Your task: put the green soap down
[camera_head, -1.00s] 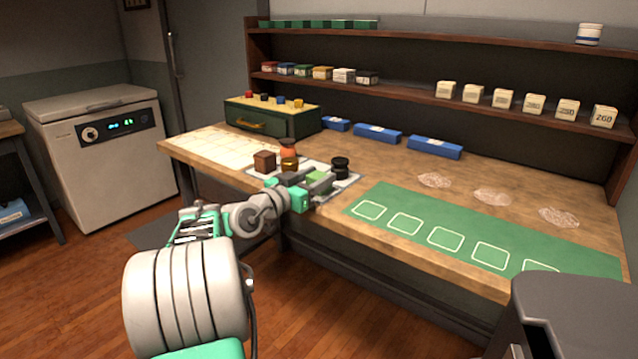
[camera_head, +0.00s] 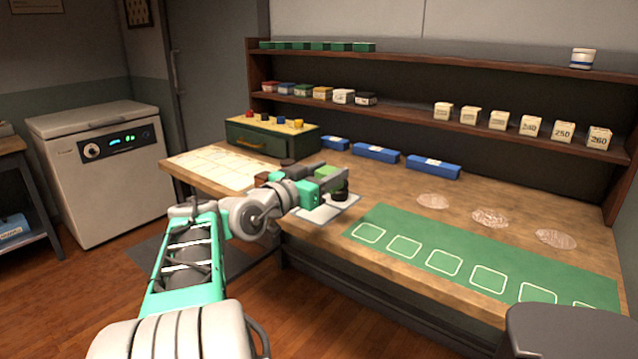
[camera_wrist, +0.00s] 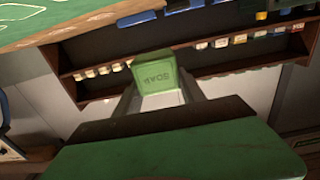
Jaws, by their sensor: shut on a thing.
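The green soap (camera_wrist: 155,74) is held between the two fingers of my gripper (camera_wrist: 160,92) in the wrist view, with the word SOAP on its face. In the head view my gripper (camera_head: 328,178) is over the pale tray (camera_head: 318,214) on the workbench, and the green soap (camera_head: 324,171) shows partly between the fingers. My gripper is shut on the soap and holds it above the tray. A green mat (camera_head: 470,262) with a row of white-outlined squares lies to the right along the bench's front; the squares in view are empty.
A dark round object (camera_head: 341,190) stands by the gripper on the tray. A brown block (camera_head: 268,181) is partly hidden behind the arm. Shelves (camera_head: 400,104) hold small boxes.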

